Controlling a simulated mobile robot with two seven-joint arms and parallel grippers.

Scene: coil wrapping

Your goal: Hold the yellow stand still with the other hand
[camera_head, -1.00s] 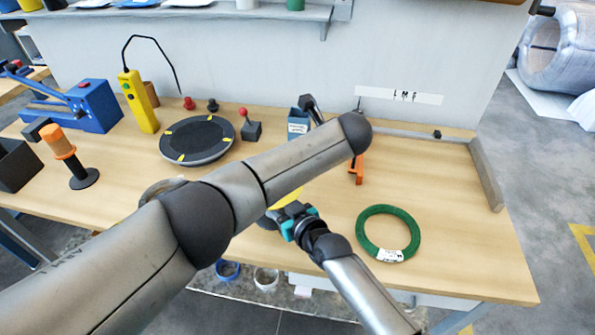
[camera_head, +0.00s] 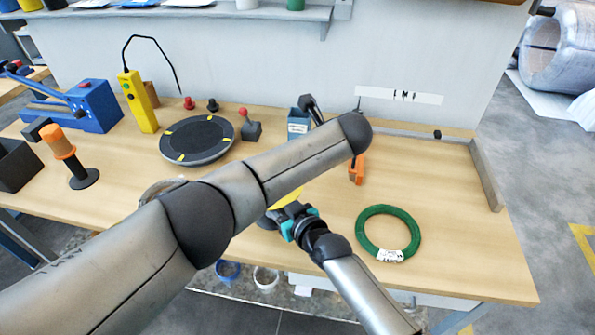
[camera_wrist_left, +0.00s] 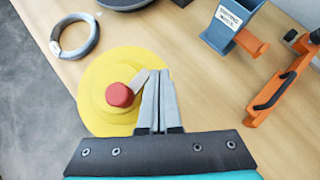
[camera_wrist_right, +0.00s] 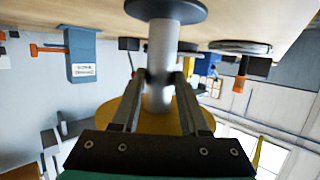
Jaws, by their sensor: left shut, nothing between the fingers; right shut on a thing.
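The yellow stand has a round yellow disc (camera_wrist_left: 95,88) with a red knob (camera_wrist_left: 119,95) at its middle, seen in the left wrist view. In the head view only a sliver of yellow (camera_head: 286,199) shows below my left forearm. My left gripper (camera_wrist_left: 158,75) is shut and empty, its fingers over the disc's edge beside the knob. In the head view it is hidden behind the arm. My right gripper (camera_wrist_right: 160,80) is shut on the stand's grey post (camera_wrist_right: 161,50), between the dark round base (camera_wrist_right: 166,8) and the yellow disc (camera_wrist_right: 165,122). The right wrist view is upside down.
A green ring (camera_head: 388,233) lies at the bench's right. A grey ring (camera_wrist_left: 76,36) lies near the stand. A black turntable (camera_head: 197,139), blue bin (camera_head: 298,122) and orange tool (camera_head: 357,168) stand behind. My left arm crosses above the bench.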

